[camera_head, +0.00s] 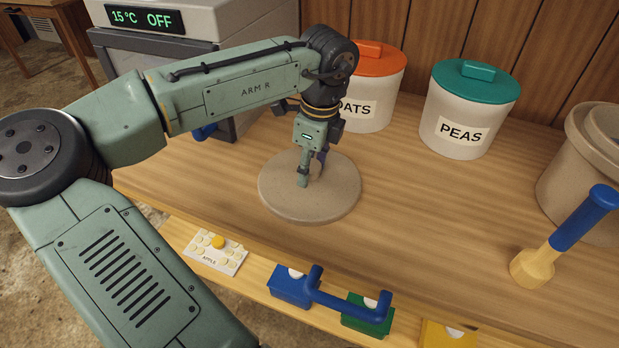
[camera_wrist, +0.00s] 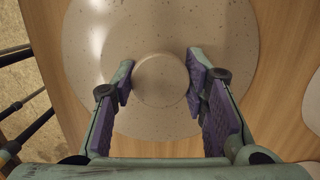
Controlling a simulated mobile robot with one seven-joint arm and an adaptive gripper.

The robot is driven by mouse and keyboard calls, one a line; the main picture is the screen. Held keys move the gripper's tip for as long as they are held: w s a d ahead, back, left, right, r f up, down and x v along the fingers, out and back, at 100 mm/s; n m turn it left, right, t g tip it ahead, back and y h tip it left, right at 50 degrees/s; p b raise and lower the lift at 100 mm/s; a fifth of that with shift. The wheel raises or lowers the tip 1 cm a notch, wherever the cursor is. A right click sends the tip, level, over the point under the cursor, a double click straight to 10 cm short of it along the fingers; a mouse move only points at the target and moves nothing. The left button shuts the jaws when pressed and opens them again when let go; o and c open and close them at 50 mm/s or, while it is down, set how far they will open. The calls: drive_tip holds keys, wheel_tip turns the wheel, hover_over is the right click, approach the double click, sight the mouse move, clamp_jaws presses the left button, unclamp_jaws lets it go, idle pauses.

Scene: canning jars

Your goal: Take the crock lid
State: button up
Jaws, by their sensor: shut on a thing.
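The crock lid (camera_head: 280,200) is a round, speckled beige disc on the wooden counter, below my gripper (camera_head: 312,175). In the wrist view the lid (camera_wrist: 232,40) fills the upper middle, with its round knob (camera_wrist: 160,82) at the centre. My gripper (camera_wrist: 160,84) points down with its purple-padded fingers on both sides of the knob, shut on it. The lid looks flat; I cannot tell whether it is resting on the counter or slightly lifted. The fingers hide part of the knob in the head view.
A beige crock (camera_head: 570,190) stands at the right edge, near a blue-and-yellow handled tool (camera_head: 560,245). Canisters marked OATS (camera_head: 375,95) and PEAS (camera_head: 465,105) stand at the back. Counter right of the lid is clear.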

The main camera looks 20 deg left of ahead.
clamp_jaws()
